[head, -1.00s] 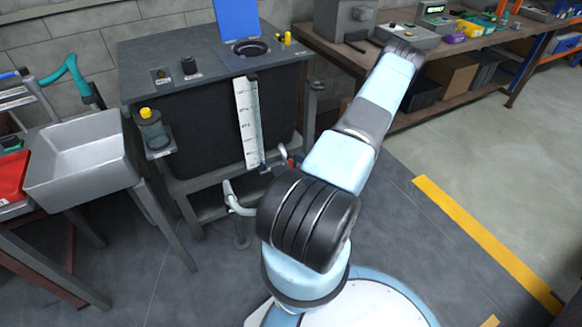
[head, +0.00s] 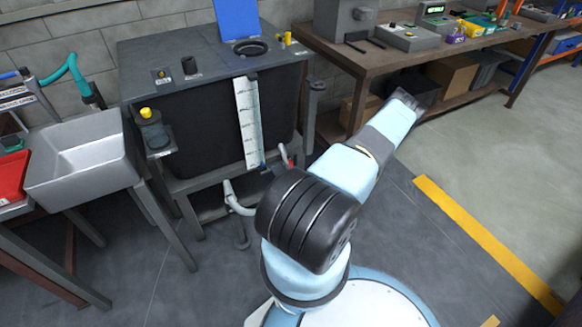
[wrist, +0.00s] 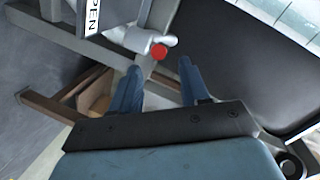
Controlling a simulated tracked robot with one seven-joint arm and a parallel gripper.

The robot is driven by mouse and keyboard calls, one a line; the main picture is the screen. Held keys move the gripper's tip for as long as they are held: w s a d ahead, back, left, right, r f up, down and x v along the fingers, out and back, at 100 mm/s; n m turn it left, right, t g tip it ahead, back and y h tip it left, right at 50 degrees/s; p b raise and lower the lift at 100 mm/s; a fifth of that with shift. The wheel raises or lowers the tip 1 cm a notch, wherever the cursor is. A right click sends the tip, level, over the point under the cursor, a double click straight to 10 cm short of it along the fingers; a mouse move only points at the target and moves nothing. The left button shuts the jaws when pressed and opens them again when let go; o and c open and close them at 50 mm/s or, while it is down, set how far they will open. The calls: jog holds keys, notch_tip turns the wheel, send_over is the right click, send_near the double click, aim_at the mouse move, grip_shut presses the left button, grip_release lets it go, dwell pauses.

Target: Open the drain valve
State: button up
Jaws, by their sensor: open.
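The dark tank (head: 215,125) stands at the back with a white level gauge (head: 249,120) on its front. A small red-tipped part (head: 285,153), likely the drain valve's handle, shows low at the tank's front right, partly behind my arm. My gripper (wrist: 160,68) is open and empty. The red end appears between and just beyond its two blue fingertips; contact cannot be told. In the head view my gripper is hidden.
A white curved pipe (head: 234,203) hangs below the tank. A grey sink (head: 82,165) stands at left. A brown workbench (head: 390,62) with instruments runs along the back right. The floor at right is open, crossed by a yellow stripe (head: 485,245).

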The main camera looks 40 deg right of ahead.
aim_at(292, 164)
jog(key=x, duration=0.7)
jog(key=shift+w+f, duration=0.15)
jog(key=shift+w, duration=0.05)
jog(key=shift+c, duration=0.2)
grip_shut()
